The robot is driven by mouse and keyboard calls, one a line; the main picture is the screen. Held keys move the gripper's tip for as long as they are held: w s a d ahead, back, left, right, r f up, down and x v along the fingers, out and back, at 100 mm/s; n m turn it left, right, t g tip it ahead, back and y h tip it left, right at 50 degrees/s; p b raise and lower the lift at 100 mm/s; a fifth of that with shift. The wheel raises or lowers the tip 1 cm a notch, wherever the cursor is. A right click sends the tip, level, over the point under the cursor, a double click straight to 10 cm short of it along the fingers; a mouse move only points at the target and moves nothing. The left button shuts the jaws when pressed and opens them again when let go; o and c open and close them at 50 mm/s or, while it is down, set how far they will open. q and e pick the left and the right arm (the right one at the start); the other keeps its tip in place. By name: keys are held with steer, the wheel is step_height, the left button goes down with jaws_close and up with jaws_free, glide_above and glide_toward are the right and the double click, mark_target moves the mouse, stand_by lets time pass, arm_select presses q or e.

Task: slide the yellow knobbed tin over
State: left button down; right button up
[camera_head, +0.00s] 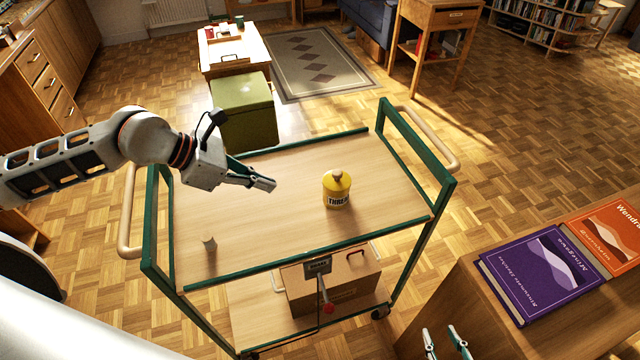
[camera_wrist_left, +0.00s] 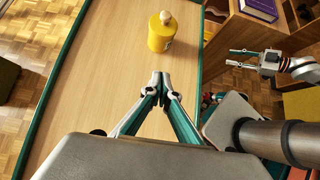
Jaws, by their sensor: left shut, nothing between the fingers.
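The yellow knobbed tin (camera_head: 337,192) stands upright on the wooden top of a green-framed trolley (camera_head: 290,215), right of the middle. It has a dark-lettered label and a light knob on its lid. It also shows in the left wrist view (camera_wrist_left: 161,34), beyond the fingertips. My left gripper (camera_head: 272,185) is shut and empty over the trolley top, to the left of the tin and apart from it; its closed fingertips (camera_wrist_left: 161,80) show in the left wrist view. My right gripper (camera_head: 448,345) is open and empty at the bottom edge, away from the tin; its fingers (camera_wrist_left: 236,58) stand apart.
Green rails and end handles (camera_head: 430,140) bound the top. A brown box (camera_head: 335,285) sits on the lower shelf. Purple (camera_head: 543,272) and orange (camera_head: 612,232) books lie at right. The trolley top around the tin is clear.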

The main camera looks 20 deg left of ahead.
mark_target(336, 191)
arm_select(q)
steer(key=p+x, duration=0.1)
steer(key=x, duration=0.8)
steer(key=shift+w+f, duration=0.3)
steer(key=shift+f, duration=0.05)
steer(key=shift+w+d, duration=0.7)
steer(key=shift+d, duration=0.3)
steer(key=shift+w+d+p, duration=0.3)
steer(key=shift+w+d, duration=0.05)
steer(key=shift+d, duration=0.2)
steer(key=shift+w+d+f, duration=0.1)
steer(key=shift+w, duration=0.1)
